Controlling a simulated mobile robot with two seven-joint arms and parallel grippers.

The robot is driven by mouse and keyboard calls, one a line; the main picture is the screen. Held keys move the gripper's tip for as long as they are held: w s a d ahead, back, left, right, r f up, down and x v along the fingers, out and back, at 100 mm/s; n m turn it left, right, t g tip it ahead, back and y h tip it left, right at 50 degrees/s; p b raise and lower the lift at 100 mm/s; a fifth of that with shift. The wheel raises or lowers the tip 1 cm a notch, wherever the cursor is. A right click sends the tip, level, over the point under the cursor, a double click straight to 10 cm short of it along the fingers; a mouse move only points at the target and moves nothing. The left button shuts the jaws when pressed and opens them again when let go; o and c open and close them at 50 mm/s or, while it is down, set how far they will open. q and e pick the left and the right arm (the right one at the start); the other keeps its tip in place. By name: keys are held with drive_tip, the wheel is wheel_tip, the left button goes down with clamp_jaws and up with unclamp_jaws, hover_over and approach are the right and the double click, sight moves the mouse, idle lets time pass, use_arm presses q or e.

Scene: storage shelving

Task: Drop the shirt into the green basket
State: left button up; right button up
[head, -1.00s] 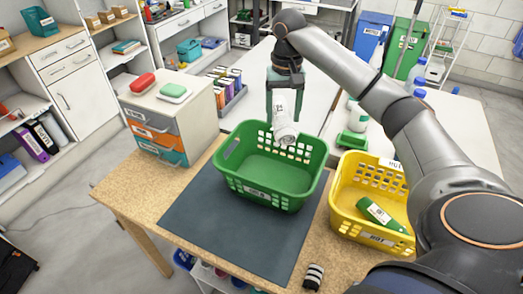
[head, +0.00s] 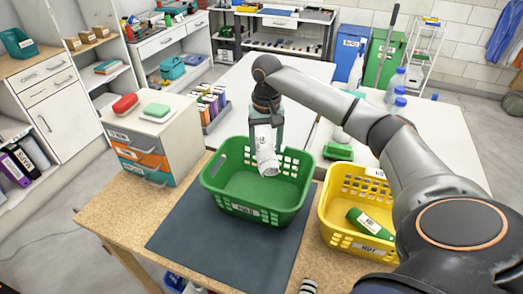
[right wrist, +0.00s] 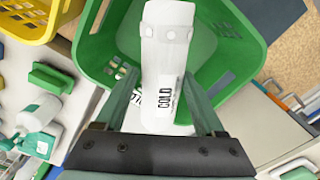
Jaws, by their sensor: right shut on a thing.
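The shirt is a rolled white bundle (head: 266,155) with a label; it reads "COLD" in the right wrist view (right wrist: 163,60). My right gripper (head: 267,140) is shut on it, with green fingers on either side of the roll in the right wrist view (right wrist: 165,85). The shirt hangs tilted over the back part of the green basket (head: 250,212). The basket is empty and stands on a dark mat. The basket also shows behind the shirt in the right wrist view (right wrist: 100,45). My left gripper is not in view.
A yellow basket (head: 350,242) holding a green bottle (head: 370,223) stands right of the green one. A small drawer unit (head: 155,145) stands at the left. The dark mat (head: 215,250) is clear in front. A white table (head: 430,125) lies behind.

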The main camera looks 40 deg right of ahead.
drive_tip(key=o, duration=1.5)
wheel_tip(320, 180, up, 13)
drive_tip(key=shift+f, duration=0.2)
